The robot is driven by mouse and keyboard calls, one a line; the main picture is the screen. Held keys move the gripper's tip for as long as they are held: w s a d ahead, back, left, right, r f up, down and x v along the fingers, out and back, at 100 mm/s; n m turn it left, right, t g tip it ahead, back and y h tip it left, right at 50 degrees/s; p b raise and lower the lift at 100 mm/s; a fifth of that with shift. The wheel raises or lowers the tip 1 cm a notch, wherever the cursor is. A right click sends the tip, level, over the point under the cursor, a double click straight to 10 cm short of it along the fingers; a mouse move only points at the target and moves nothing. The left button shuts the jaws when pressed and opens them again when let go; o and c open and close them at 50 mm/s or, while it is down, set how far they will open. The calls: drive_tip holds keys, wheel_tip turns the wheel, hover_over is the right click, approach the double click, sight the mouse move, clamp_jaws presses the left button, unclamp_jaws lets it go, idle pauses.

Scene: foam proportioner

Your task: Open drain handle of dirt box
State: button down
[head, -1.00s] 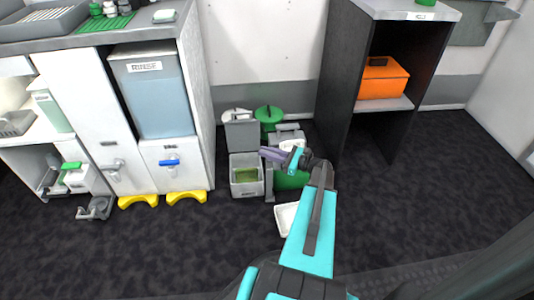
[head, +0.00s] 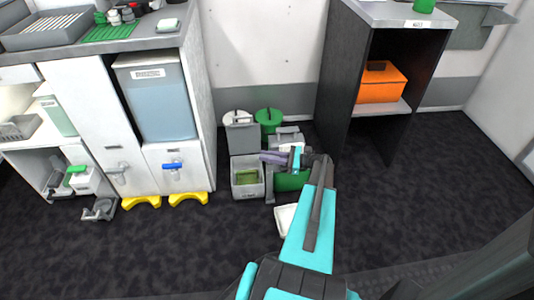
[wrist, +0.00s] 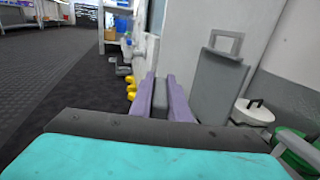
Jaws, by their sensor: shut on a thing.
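The dirt box looks to be the grey open-topped box (head: 248,190) on the floor, with green content inside and a small front label too small to read. Its grey lid (head: 241,138) stands upright behind it and also shows in the wrist view (wrist: 218,88). My gripper (head: 264,157) has its purple fingers at the right side of the box, just above its rim. In the wrist view the fingers (wrist: 160,82) are shut on a narrow grey part (wrist: 160,98). I cannot tell for sure whether it is the drain handle; the arm hides what lies behind.
A rinse tank (head: 160,105) and white cabinet stand to the left, with yellow feet (head: 188,199) on the floor. A white tray (head: 286,216) lies on the floor beside my arm. A dark shelf holds an orange box (head: 382,84).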

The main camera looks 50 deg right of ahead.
drive_tip(key=shift+n+g+y+p, duration=1.25)
drive_tip(key=shift+y+p, duration=0.35)
drive_tip(key=shift+p, duration=0.35)
drive_tip(key=shift+s+g, duration=0.1)
drive_tip(key=shift+g, duration=0.15)
drive_tip(key=shift+a+n+g+y+p, duration=0.1)
drive_tip(key=shift+n+g+y+p, duration=0.2)
drive_tip(key=shift+n+y+p, duration=0.25)
drive_tip(key=c, duration=1.7)
unclamp_jaws()
